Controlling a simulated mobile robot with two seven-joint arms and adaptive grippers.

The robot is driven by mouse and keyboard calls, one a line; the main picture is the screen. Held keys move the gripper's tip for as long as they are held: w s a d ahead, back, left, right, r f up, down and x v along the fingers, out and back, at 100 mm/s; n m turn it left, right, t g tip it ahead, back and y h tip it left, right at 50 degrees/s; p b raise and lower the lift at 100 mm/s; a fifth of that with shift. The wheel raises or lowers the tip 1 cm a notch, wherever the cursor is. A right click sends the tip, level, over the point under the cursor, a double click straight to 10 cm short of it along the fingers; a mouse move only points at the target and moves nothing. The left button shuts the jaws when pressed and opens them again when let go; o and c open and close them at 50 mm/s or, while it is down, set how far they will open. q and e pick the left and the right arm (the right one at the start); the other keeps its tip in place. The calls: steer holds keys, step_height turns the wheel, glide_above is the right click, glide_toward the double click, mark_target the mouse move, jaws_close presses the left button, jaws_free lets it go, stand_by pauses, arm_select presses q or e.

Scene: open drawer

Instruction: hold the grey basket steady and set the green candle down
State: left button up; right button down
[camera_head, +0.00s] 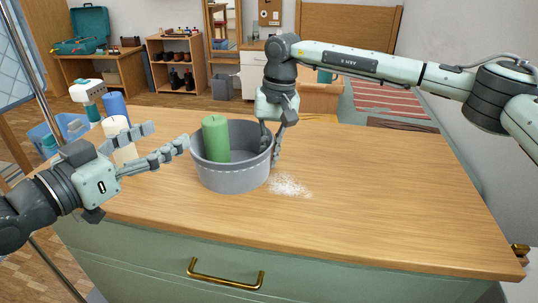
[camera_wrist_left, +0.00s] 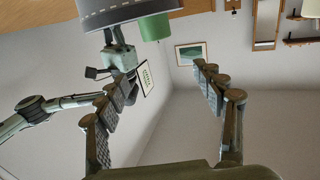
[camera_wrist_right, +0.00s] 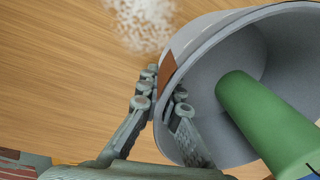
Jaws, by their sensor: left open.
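The grey basket (camera_head: 232,178) stands on the wooden counter. The green candle (camera_head: 216,140) stands upright inside it, its top above the rim; in the right wrist view the candle (camera_wrist_right: 262,120) leans across the picture, and its base is hidden by the basket wall in the head view. My right gripper (camera_head: 276,145) is at the basket's right rim, one finger inside and one outside; in the right wrist view its fingers (camera_wrist_right: 165,105) are closed on the wall. My left gripper (camera_head: 167,140) is open and empty, just left of the basket and apart from the candle.
A cream candle (camera_head: 120,140) and a blue candle (camera_head: 115,106) stand on the counter behind my left gripper. White grains (camera_head: 289,186) lie scattered right of the basket. The counter's right half is clear. A drawer with a brass handle (camera_head: 225,278) is below the front edge.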

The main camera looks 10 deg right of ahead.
stand_by(0.3)
steer(key=c, duration=1.6)
jaws_free()
steer(key=shift+c, duration=0.2)
